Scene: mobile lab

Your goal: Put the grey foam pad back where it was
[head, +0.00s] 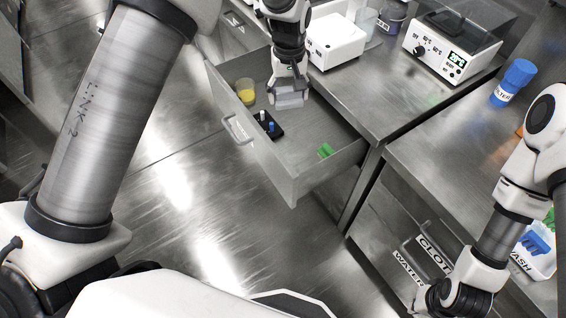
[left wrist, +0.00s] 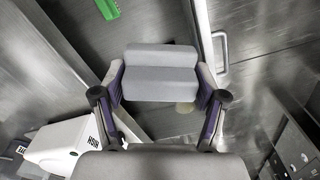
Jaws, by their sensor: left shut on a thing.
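The grey foam pad (head: 289,100) is held between the fingers of my left gripper (head: 288,90), over the open drawer (head: 325,180). In the left wrist view the pad (left wrist: 160,72) sits across both fingertips of the left gripper (left wrist: 160,88), with a stepped face showing. I cannot tell whether the pad touches the drawer floor. My right gripper (head: 440,300) is at the bottom right, beside the lower front of the bench; its fingers are too unclear to read.
In the drawer are a beaker with yellow contents (head: 246,92), a black rack with small vials (head: 267,125) and a green item (head: 325,150). The drawer front with its handle (head: 238,130) faces the floor. White instruments (head: 335,40) stand on the bench behind.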

